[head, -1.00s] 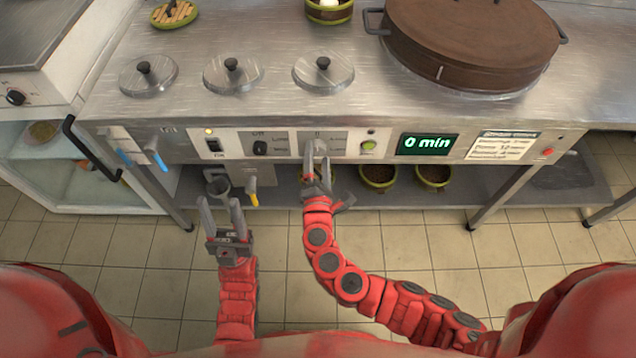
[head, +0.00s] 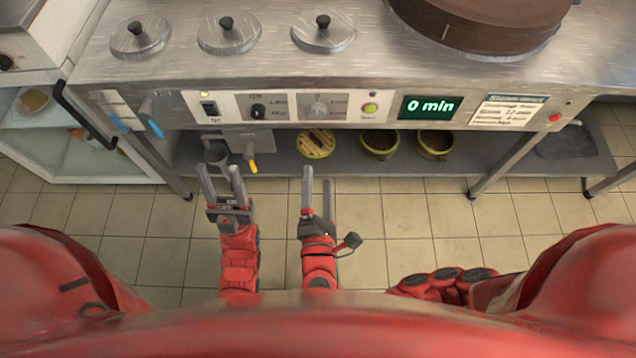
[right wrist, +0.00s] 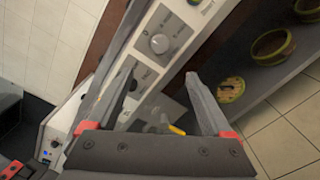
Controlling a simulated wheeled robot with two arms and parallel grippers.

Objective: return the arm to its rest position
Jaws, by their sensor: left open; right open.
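My right gripper (head: 318,196) is open and empty in the head view, over the floor in front of the stove's lower shelf. Its fingers point toward the control panel and touch nothing. In the right wrist view its two fingers (right wrist: 160,92) are spread, with the panel and a grey knob (right wrist: 160,44) beyond them. My left gripper (head: 219,188) is open and empty to the left of it, also pointing at the stove. The same grey knob (head: 318,110) on the panel is clear of both grippers.
The steel stove front (head: 380,108) has a display (head: 428,107) reading 0 min. Bowls (head: 380,144) stand on the lower shelf, one with a slatted lid (head: 316,144). Lidded wells (head: 228,34) and a big brown lid (head: 475,22) are on top. The tiled floor (head: 400,220) is free.

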